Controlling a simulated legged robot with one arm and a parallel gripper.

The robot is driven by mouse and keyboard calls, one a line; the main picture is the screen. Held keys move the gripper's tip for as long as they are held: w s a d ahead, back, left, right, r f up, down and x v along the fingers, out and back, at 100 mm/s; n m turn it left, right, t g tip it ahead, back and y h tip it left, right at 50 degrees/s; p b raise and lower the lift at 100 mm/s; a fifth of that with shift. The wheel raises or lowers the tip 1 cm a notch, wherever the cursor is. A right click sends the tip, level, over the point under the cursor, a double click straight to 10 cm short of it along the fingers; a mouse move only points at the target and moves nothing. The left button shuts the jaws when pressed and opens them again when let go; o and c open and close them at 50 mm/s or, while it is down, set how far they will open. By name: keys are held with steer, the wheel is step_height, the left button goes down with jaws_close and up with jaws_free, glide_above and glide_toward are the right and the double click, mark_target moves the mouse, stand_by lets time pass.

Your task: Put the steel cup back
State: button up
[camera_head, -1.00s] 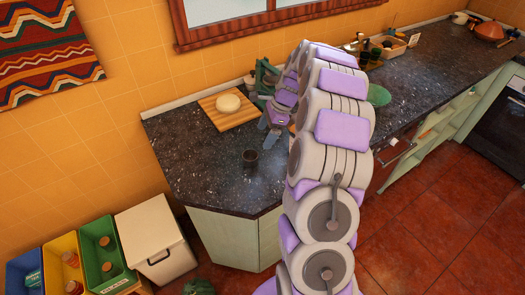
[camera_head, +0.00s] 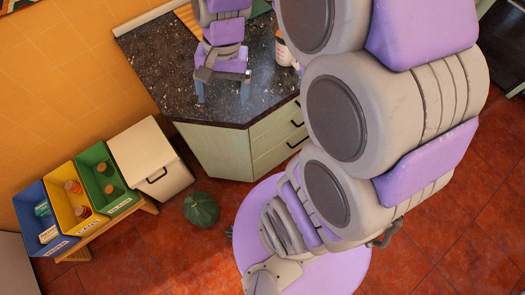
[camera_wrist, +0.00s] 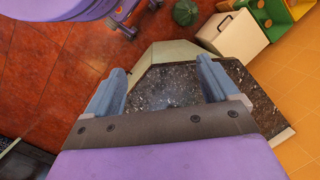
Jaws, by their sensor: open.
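My gripper (camera_head: 222,95) is open above the near end of the dark speckled counter (camera_head: 150,72), fingers pointing down. In the wrist view its two blue-grey fingers (camera_wrist: 160,72) stand apart, with only bare counter (camera_wrist: 160,92) showing between them. I cannot make out a steel cup in either current view. The small dark cup seen earlier on this part of the counter does not show now; my gripper may be hiding it. A white and orange container (camera_head: 284,46) stands on the counter to the right of the gripper, partly hidden by my arm.
A wooden board (camera_head: 187,16) lies at the back of the counter. Drawers (camera_head: 275,140) are below its right side.

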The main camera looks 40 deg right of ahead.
steer(key=s+a+f+n+h, duration=0.1)
steer(key=s+n, duration=0.6)
steer(key=s, duration=1)
steer(key=shift+f+g+h, duration=0.2)
steer(key=shift+g+h, duration=0.1)
steer(key=shift+h, duration=0.2)
steer(key=shift+a, duration=0.1)
steer(key=shift+c, duration=0.5)
